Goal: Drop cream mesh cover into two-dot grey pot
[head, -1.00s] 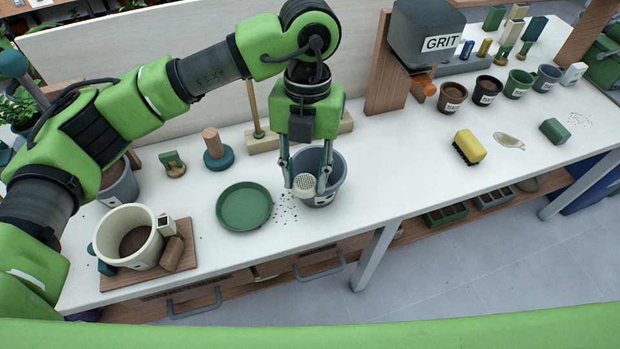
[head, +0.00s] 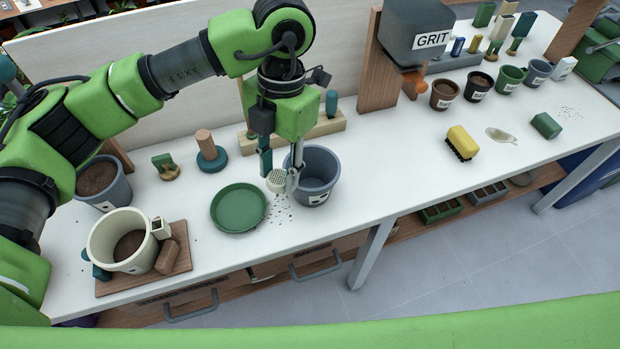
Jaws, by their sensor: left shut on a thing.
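The cream mesh cover (head: 275,181) is small and round with a perforated face. My left gripper (head: 280,182) points down and is shut on it, just left of the grey pot (head: 327,186). The grey pot stands upright on the white bench, with a small dark-marked label low on its front. Its open mouth is mostly visible, and its inside looks empty. The right finger overlaps the pot's left edge in the picture; I cannot tell whether it touches. My right gripper is out of view.
A green saucer (head: 238,208) lies left of the grey pot, with dark crumbs (head: 279,217) between them. A cream pot (head: 101,240) stands on a wooden board at the left. A yellow brush (head: 461,141) lies to the right. The bench between pot and brush is clear.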

